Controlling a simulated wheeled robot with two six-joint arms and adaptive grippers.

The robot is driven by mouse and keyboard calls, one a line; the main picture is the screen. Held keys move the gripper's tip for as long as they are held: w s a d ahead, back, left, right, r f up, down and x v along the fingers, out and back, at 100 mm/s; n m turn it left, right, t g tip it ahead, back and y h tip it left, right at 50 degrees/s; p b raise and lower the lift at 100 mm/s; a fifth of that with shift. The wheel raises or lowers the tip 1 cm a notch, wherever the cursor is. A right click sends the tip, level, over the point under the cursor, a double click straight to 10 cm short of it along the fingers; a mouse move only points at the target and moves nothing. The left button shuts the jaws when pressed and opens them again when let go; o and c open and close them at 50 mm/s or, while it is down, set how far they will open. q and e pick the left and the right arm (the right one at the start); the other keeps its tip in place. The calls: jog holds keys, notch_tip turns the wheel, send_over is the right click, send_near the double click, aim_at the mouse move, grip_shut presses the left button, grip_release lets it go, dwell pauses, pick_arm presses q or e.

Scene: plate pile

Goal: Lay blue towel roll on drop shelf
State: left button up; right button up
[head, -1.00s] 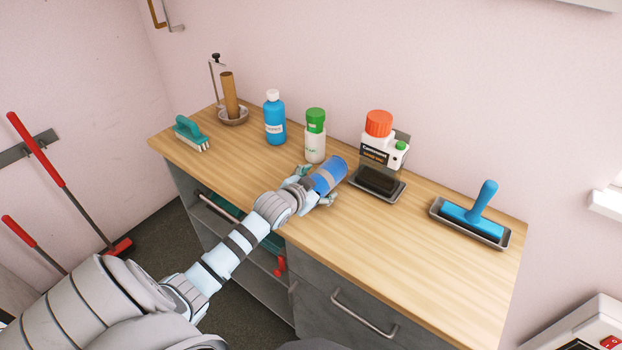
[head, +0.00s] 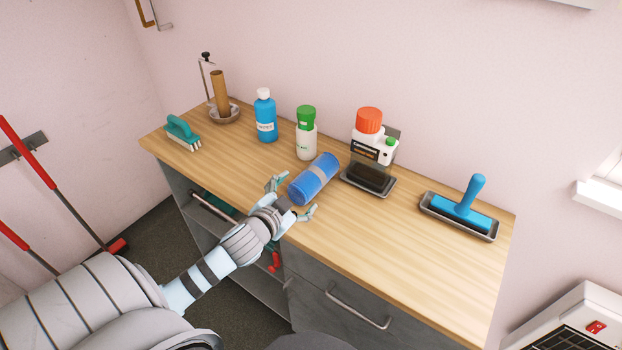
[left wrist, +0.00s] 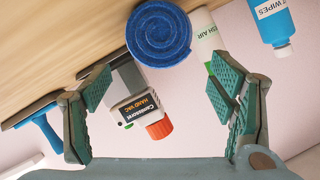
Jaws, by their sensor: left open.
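My left gripper (head: 291,198) is open at the near end of the roll. In the left wrist view the open fingers (left wrist: 160,95) stand apart with nothing between them, and the roll shows beyond them. I cannot tell whether a fingertip touches it. No separate surface is clearly recognisable as the drop shelf. My right gripper is out of view.
A blue-handled tool (head: 472,198) lies in a tray at right. The front right of the counter is clear.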

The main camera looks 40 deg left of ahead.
aim_at(312, 179)
pick_arm(q)
jog(key=x, duration=0.4)
jog(key=b+x, duration=0.1)
jog(key=x, duration=0.4)
jog(key=shift+w+d+r, duration=0.1)
jog(key=shift+w+d, duration=0.05)
jog(key=shift+w, duration=0.25)
jog(key=shift+r, duration=0.1)
jog(key=c, duration=1.5)
notch_tip(312, 179, up, 20)
jog(key=p, duration=0.4)
jog(key=s+d+m+g+h, duration=0.2)
jog(key=s+d+m+h, duration=0.2)
jog(key=s+d, duration=0.2)
jog(key=s+d+f+m+g+h, duration=0.1)
jog(key=s+d+m+h, duration=0.3)
jog(key=s+d+h, duration=0.1)
jog(key=s+d+m+g+h, duration=0.2)
jog(key=s+d+m+h, duration=0.3)
jog(key=s+d, duration=0.2)
jog(key=shift+s+d+f+g, duration=0.1)
jog(key=shift+d+g, duration=0.05)
jog(key=shift+d, duration=0.25)
jog(key=shift+s+d+f+g, duration=0.1)
jog(key=shift+d+f+g, duration=0.05)
jog(key=shift+d, duration=0.25)
